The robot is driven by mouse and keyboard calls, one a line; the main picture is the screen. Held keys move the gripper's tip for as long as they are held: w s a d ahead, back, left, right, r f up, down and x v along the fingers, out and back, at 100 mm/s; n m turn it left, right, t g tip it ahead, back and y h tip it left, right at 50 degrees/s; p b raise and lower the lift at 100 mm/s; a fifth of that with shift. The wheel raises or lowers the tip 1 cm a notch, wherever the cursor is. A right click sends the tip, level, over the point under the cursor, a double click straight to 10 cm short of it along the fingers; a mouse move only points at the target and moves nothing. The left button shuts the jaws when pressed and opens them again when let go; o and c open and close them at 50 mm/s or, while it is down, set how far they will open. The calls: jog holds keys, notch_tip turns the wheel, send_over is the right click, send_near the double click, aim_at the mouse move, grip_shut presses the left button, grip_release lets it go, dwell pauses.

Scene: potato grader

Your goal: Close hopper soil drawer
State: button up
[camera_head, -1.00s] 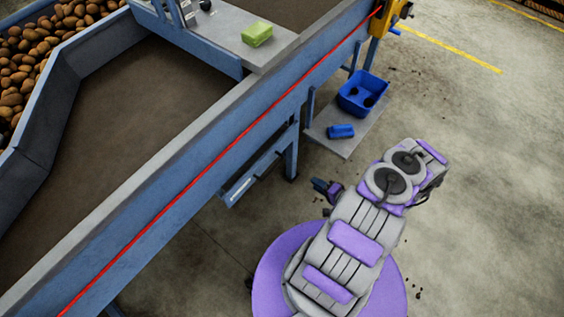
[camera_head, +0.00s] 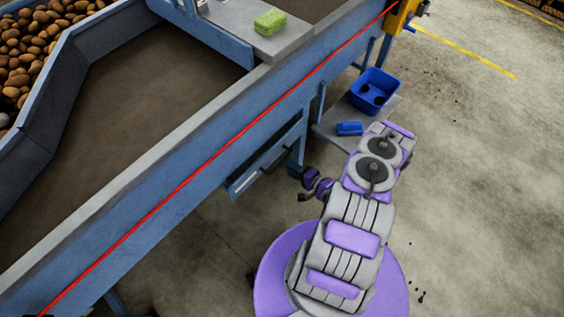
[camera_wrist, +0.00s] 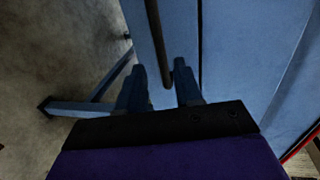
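The soil drawer (camera_head: 243,183) shows in the head view as a blue panel with a pale strip, low under the side of the hopper (camera_head: 135,115). How far it stands out is hard to tell from above. In the wrist view a blue front (camera_wrist: 180,28) fills the upper middle and carries a dark bar handle (camera_wrist: 155,35). My gripper (camera_wrist: 160,75) is open, its two fingers apart, with the lower end of the handle between them in the picture. I cannot tell whether the fingers touch it. In the head view my gripper (camera_head: 300,178) is near a blue support leg, right of the drawer.
A blue bin (camera_head: 373,92) and a smaller blue object (camera_head: 349,128) sit on a grey low platform (camera_head: 335,140) near my arm. A green block (camera_head: 270,22) lies on the upper ledge. Potatoes (camera_head: 40,40) fill the far left.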

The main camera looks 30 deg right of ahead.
aim_at(281, 160)
jog(key=b+x, duration=0.1)
jog(key=x, duration=0.5)
jog(key=shift+w+d, duration=0.1)
jog(key=shift+w, duration=0.15)
jog(key=shift+a, duration=0.35)
jog(key=shift+a+r, duration=0.1)
jog(key=shift+a, duration=0.05)
jog(key=shift+c, duration=1.4)
jog(key=shift+d, duration=0.3)
grip_shut()
